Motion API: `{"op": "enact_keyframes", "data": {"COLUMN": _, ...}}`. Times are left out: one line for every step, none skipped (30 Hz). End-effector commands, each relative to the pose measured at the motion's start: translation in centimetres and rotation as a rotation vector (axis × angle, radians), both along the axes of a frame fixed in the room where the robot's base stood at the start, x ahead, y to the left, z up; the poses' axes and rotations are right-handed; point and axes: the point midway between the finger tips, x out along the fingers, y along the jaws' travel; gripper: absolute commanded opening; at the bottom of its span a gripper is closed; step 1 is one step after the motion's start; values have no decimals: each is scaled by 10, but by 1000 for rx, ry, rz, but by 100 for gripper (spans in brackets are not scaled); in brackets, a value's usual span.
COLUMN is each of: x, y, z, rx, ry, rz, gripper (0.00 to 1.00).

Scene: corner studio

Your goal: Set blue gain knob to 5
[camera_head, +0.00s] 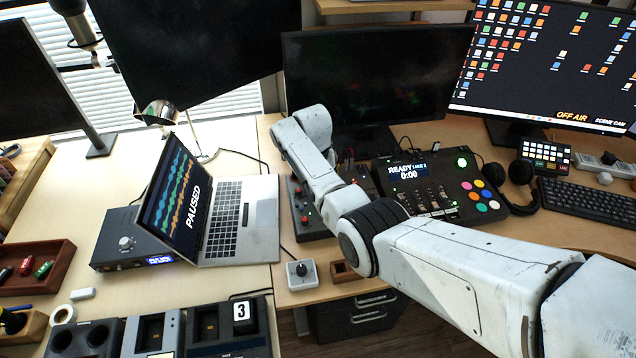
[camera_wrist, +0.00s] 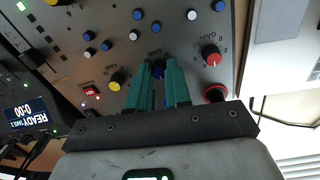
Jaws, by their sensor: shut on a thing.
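In the wrist view my gripper (camera_wrist: 157,68) has its two teal fingers closed around the blue gain knob (camera_wrist: 158,73). The knob shows as a small blue patch between the fingers, under a "GAIN" label. Its pointer and most of its scale are hidden, so I cannot read its setting. The grey mixer panel (camera_wrist: 190,32) holds a red gain knob (camera_wrist: 211,56) to the right and a yellow gain knob (camera_wrist: 116,80) to the left. In the head view the mixer (camera_head: 311,222) is partly behind my arm, and my gripper is hidden there.
Several small blue and white knobs and a lit red button (camera_wrist: 91,90) surround the fingers. The laptop (camera_head: 240,218) stands left of the mixer, and a black control deck (camera_head: 440,200) stands right.

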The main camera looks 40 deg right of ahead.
Motion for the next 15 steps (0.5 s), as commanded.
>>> {"op": "enact_keyframes", "data": {"x": 1, "y": 0, "z": 1, "rx": -1, "ry": -1, "rz": 0, "gripper": 0}}
{"op": "enact_keyframes", "data": {"x": 1, "y": 0, "z": 1, "rx": -1, "ry": -1, "rz": 0, "gripper": 0}}
{"op": "enact_keyframes", "data": {"x": 1, "y": 0, "z": 1, "rx": -1, "ry": -1, "rz": 0, "gripper": 0}}
{"op": "enact_keyframes", "data": {"x": 1, "y": 0, "z": 1, "rx": -1, "ry": -1, "rz": 0, "gripper": 0}}
{"op": "enact_keyframes", "data": {"x": 1, "y": 0, "z": 1, "rx": -1, "ry": -1, "rz": 0, "gripper": 0}}
{"op": "enact_keyframes", "data": {"x": 1, "y": 0, "z": 1, "rx": -1, "ry": -1, "rz": 1, "gripper": 0}}
{"op": "enact_keyframes", "data": {"x": 1, "y": 0, "z": 1, "rx": -1, "ry": -1, "rz": 1, "gripper": 0}}
{"op": "enact_keyframes", "data": {"x": 1, "y": 0, "z": 1, "rx": -1, "ry": -1, "rz": 1, "gripper": 0}}
{"op": "enact_keyframes", "data": {"x": 1, "y": 0, "z": 1, "rx": -1, "ry": -1, "rz": 1, "gripper": 20}}
{"op": "enact_keyframes", "data": {"x": 1, "y": 0, "z": 1, "rx": -1, "ry": -2, "rz": 1, "gripper": 23}}
{"op": "enact_keyframes", "data": {"x": 1, "y": 0, "z": 1, "rx": -1, "ry": -1, "rz": 1, "gripper": 26}}
{"op": "enact_keyframes", "data": {"x": 1, "y": 0, "z": 1, "rx": -1, "ry": -1, "rz": 1, "gripper": 30}}
{"op": "enact_keyframes", "data": {"x": 1, "y": 0, "z": 1, "rx": -1, "ry": -1, "rz": 1, "gripper": 33}}
{"op": "enact_keyframes", "data": {"x": 1, "y": 0, "z": 1, "rx": -1, "ry": -1, "rz": 1, "gripper": 36}}
{"op": "enact_keyframes", "data": {"x": 1, "y": 0, "z": 1, "rx": -1, "ry": -1, "rz": 1, "gripper": 39}}
